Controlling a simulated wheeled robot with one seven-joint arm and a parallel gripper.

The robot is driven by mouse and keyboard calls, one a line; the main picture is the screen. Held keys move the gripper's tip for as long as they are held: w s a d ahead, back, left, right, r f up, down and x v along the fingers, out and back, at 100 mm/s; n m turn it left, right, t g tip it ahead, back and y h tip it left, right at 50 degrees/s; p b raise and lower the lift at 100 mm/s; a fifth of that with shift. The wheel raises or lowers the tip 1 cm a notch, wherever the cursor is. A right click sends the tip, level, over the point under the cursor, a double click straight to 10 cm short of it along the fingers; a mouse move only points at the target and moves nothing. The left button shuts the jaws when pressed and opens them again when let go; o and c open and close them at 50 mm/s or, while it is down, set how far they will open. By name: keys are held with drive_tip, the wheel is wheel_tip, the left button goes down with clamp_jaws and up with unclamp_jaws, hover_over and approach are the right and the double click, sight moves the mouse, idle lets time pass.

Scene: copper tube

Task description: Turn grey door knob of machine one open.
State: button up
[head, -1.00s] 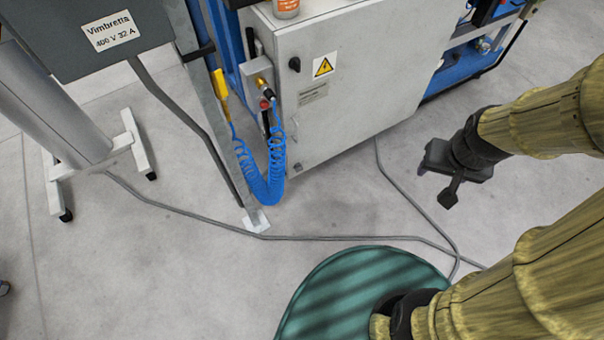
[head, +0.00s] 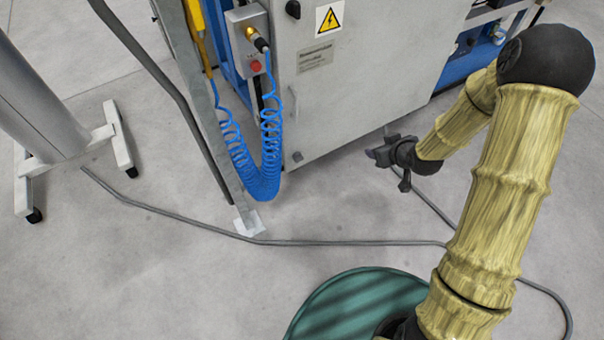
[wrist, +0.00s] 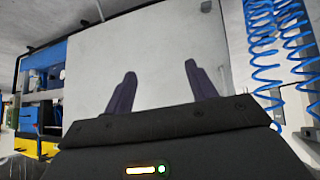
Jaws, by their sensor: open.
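The light grey machine cabinet (head: 350,80) stands at the top of the head view. A small dark grey knob (head: 297,156) is low at the left edge of its door. A black rotary knob (head: 293,9) is higher up, and a slim silver handle (head: 292,102) lies between them. I cannot tell for certain which is the named knob. My gripper (head: 378,156) is to the right of the low knob, apart from it. In the wrist view my gripper (wrist: 160,90) is open and empty, its dark fingers spread before the pale cabinet (wrist: 150,55). A dark knob (wrist: 206,6) shows at the top.
A blue coiled hose (head: 262,165) hangs beside the door's left edge; it is also at right in the wrist view (wrist: 262,55). A grey post (head: 215,130) stands left of it. A cable (head: 330,243) crosses the floor. A wheeled stand (head: 118,140) is at left.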

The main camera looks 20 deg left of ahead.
sight(298, 158)
drive_tip(key=a+f+t+y+b, duration=0.1)
drive_tip(key=a+f+y+b, duration=0.2)
drive_tip(key=f+b, duration=0.4)
drive_tip(key=s+a+f+n+t+y+b, duration=0.1)
drive_tip(key=a+f+b, duration=0.5)
drive_tip(key=f, duration=0.9)
drive_tip(key=s+a+f+t+y+b, duration=0.1)
drive_tip(key=a+f+y+b, duration=0.3)
drive_tip(key=f+b, duration=0.5)
wheel_tip(298, 158, down, 2)
drive_tip(key=shift+a+f+n+t+y, duration=0.15)
drive_tip(key=shift+a+n+t+y, duration=0.2)
drive_tip(key=shift+t, duration=0.35)
drive_tip(key=shift+d, duration=0.1)
drive_tip(key=shift+w, duration=0.1)
drive_tip(key=b+x, duration=0.7)
drive_tip(key=x, duration=1)
drive_tip(key=shift+w+b, duration=0.15)
drive_tip(key=shift+b, duration=0.2)
